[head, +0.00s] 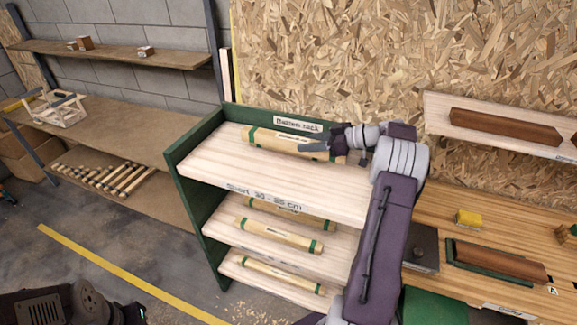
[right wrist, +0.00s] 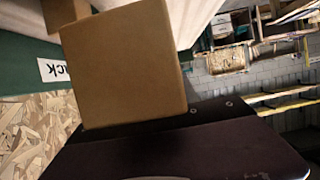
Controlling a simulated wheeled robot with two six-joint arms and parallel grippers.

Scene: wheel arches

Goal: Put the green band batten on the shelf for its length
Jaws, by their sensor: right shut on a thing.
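The batten rack (head: 175,155) is green-sided with pale shelves, and its top shelf (head: 270,185) is labelled "Short 20 - 25 cm". A pale batten with green bands (head: 262,140) lies along the back of the top shelf, below the rack's name label. My right gripper (head: 325,147) is shut on this batten near its right end and partly hides it. In the right wrist view a light brown block end (right wrist: 125,65), apparently the held batten, fills the space before the dark gripper. I cannot tell whether the batten rests fully on the shelf.
Green-banded battens lie on the lower shelves, one of them on the middle shelf (head: 280,236). The front of the top shelf is clear. Several battens (head: 105,178) lie at left.

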